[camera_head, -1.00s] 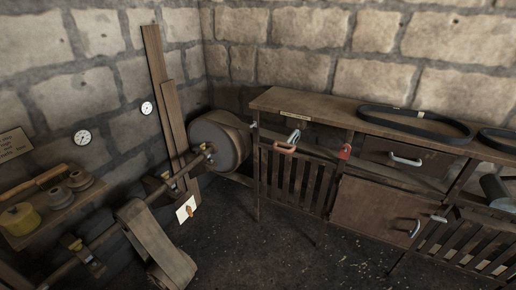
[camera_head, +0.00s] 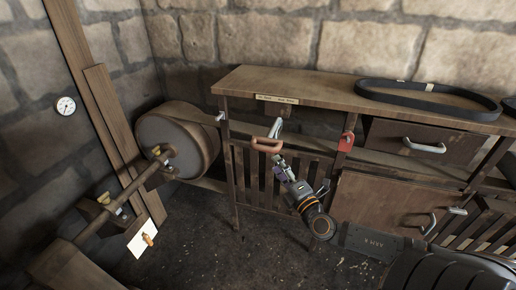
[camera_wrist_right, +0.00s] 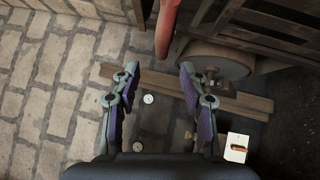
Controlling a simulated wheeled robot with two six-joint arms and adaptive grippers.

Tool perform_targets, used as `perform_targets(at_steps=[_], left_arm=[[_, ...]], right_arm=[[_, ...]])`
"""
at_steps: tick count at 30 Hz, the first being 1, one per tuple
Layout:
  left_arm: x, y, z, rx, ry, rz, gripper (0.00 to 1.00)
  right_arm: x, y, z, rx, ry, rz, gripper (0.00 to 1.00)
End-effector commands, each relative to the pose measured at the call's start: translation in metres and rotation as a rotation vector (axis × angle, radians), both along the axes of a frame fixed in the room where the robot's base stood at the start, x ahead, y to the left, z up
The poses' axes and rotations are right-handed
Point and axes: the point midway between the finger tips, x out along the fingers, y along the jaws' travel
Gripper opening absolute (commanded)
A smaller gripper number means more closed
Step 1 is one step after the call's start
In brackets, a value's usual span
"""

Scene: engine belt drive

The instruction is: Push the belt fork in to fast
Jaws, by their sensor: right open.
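The belt fork's orange-brown handle (camera_head: 267,145) sticks out at the front of the bench, with a grey metal piece (camera_head: 275,128) beside it. A small lettered plate (camera_head: 277,99) is on the bench edge above; its words are too small to read surely. My right gripper (camera_head: 282,163) is just below the handle, open and apparently empty. In the right wrist view, my right gripper (camera_wrist_right: 157,77) is open with its fingers apart. A reddish bar (camera_wrist_right: 167,25), likely the handle, lies just beyond the fingertips; contact cannot be told. My left gripper is out of view.
A wide pulley drum (camera_head: 179,141) on a shaft stands left of the bench (camera_head: 330,92). A red piece (camera_head: 346,141) hangs right of the handle. A black belt (camera_head: 430,101) lies on the bench top. Slatted panels and a drawer (camera_head: 420,142) fill the front. The floor in front is open.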

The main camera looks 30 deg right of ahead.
Motion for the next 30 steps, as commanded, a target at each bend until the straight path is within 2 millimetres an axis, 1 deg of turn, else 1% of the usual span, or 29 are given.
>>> perform_targets(at_steps=[4, 8, 9, 12, 15, 20, 27, 28, 30], left_arm=[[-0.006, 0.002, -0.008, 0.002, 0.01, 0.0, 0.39], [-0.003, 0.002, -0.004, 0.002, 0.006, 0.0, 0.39], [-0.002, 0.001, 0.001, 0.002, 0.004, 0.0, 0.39], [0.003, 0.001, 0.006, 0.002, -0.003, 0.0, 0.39], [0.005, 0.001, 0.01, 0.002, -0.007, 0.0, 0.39], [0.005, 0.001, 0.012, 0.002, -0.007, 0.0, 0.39], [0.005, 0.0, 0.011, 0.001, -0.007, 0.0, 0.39], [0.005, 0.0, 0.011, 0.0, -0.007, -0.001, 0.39], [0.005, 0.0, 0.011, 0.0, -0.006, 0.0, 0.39]], right_arm=[[0.024, -0.002, 0.003, 0.008, -0.007, -0.003, 0.44], [0.049, -0.004, 0.009, 0.01, -0.007, -0.004, 0.44], [0.057, -0.006, 0.012, 0.009, -0.005, -0.006, 0.44], [0.074, -0.005, 0.014, 0.008, -0.003, -0.002, 0.44], [0.087, -0.007, 0.015, 0.003, -0.001, -0.003, 0.44], [0.097, -0.007, 0.014, 0.003, 0.001, -0.001, 0.44], [0.098, -0.007, 0.013, 0.002, 0.002, 0.0, 0.44], [0.098, -0.007, 0.013, 0.002, 0.002, 0.0, 0.41], [0.098, -0.007, 0.013, 0.002, 0.002, 0.0, 0.32]])
